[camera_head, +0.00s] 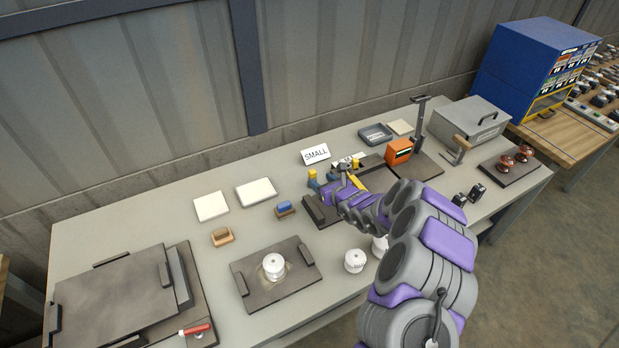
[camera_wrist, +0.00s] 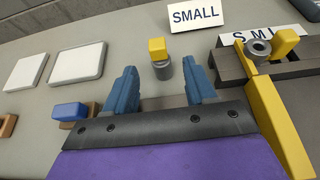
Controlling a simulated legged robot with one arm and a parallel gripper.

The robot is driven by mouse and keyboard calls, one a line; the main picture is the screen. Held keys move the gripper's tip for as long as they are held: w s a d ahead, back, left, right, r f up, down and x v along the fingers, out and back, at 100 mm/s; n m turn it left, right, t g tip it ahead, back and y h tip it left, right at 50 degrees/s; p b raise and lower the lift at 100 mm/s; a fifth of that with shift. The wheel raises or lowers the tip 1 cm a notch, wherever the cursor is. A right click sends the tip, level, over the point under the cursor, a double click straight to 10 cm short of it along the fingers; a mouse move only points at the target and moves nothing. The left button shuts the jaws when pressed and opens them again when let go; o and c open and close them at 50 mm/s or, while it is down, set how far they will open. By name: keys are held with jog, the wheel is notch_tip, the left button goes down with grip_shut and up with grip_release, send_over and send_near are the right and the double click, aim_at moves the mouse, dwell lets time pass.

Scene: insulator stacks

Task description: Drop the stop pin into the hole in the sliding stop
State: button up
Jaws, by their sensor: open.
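A yellow-topped piece on a short grey cylinder, which looks like the stop pin (camera_wrist: 157,48), stands upright beyond my gripper in the wrist view. It also shows in the head view (camera_head: 312,175). My gripper (camera_wrist: 158,88) is open, with its blue fingers apart and nothing between the tips. The pin stands in line with the gap, apart from both fingers. A dark rail with a yellow bar (camera_wrist: 272,118) and a grey ring with a dark hole, likely the sliding stop (camera_wrist: 260,48), lies to the right. My arm hides part of this fixture in the head view.
A SMALL sign (camera_wrist: 195,15) stands behind the pin; a second sign is partly hidden by the fixture. A blue-topped block (camera_wrist: 70,111) and white pads (camera_wrist: 77,62) lie left. An orange device (camera_head: 398,151) stands right of the fixture. A white insulator (camera_head: 355,260) stands in front.

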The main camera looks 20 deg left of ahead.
aim_at(314, 175)
jog(key=shift+w+a+f, duration=0.2)
jog(key=shift+w+f, duration=0.05)
jog(key=shift+w, duration=0.3)
jog(key=shift+w+a+f, duration=0.2)
jog(key=shift+w+f, duration=0.05)
jog(key=shift+w, duration=0.3)
jog(key=shift+w+a+f+b, duration=0.2)
jog(key=shift+w+a, duration=0.1)
jog(key=shift+a, duration=0.4)
jog(key=shift+w+a+f+b, duration=0.2)
jog(key=shift+w+a+b, duration=0.1)
jog(key=shift+a, duration=0.4)
jog(key=shift+w+a+f+b, duration=0.2)
jog(key=shift+w+a, duration=0.1)
jog(key=shift+a, duration=0.4)
jog(key=shift+w+a+f, duration=0.1)
jog(key=shift+w+a, duration=0.1)
jog(key=shift+a, duration=0.05)
jog(key=shift+w+a, duration=0.25)
jog(key=shift+w, duration=0.25)
jog(key=shift+w+a+f, duration=0.1)
jog(key=shift+a+f, duration=0.15)
jog(key=shift+a, duration=0.3)
jog(key=shift+c, duration=1.3)
jog(key=shift+d, duration=0.25)
jog(key=c, duration=0.5)
jog(key=shift+a, duration=0.1)
grip_shut()
